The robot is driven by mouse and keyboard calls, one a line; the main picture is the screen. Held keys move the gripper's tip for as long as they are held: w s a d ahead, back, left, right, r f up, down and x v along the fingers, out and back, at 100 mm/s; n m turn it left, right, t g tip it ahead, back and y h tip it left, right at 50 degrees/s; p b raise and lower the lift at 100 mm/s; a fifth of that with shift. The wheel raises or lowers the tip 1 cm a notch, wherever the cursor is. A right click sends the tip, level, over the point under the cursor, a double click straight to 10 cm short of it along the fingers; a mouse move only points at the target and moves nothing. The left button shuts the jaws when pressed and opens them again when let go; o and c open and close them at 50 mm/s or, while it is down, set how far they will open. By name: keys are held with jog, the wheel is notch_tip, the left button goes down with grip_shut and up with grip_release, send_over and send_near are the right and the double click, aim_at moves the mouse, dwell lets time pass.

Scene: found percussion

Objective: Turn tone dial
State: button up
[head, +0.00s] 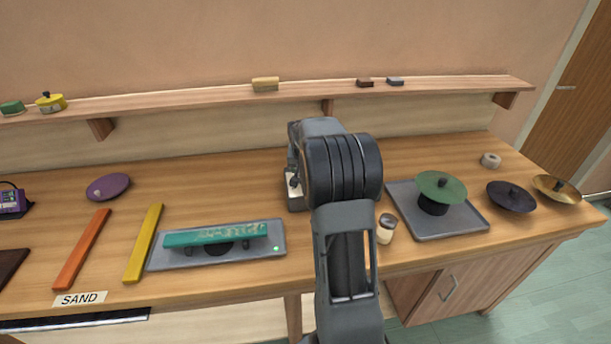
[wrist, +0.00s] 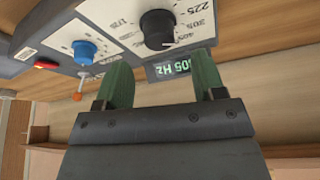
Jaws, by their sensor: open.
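The tone dial is a black knob (wrist: 158,28) on a white panel with printed numbers, at the top middle of the wrist view. A small lit display (wrist: 173,68) beside it reads in Hz; its first digit is hard to tell. My gripper (wrist: 161,62) is open, with two green fingers spread apart. The fingertips point towards the knob, and nothing is visible between them except the panel edge and display. In the head view my arm covers most of the grey box (head: 296,203) and hides the dial and fingers.
A blue knob (wrist: 85,51), a red button (wrist: 46,65) and an orange-tipped lever (wrist: 78,96) are left of the dial. On the bench, a tray (head: 400,208) with a green cymbal and a small jar (head: 386,228) stand right of my arm; a teal bar (head: 215,235) lies left.

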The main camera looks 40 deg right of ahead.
jog(key=v, duration=0.8)
jog(key=shift+r+b, duration=0.35)
jog(key=shift+s, duration=0.15)
dwell(0.9)
jog(key=w+d+f+n+p, duration=0.1)
jog(key=f, duration=0.3)
jog(key=w+d+f+n+y+p, duration=0.1)
jog(key=f+n, duration=0.1)
jog(key=f, duration=0.2)
jog(key=w+d+f+n+p, duration=0.1)
jog(key=w+f, duration=0.1)
jog(key=f, duration=0.3)
jog(key=shift+d+n+t+y, duration=0.2)
jog(key=shift+n+t+y, duration=0.1)
jog(key=shift+t, duration=0.1)
jog(key=c, duration=0.9)
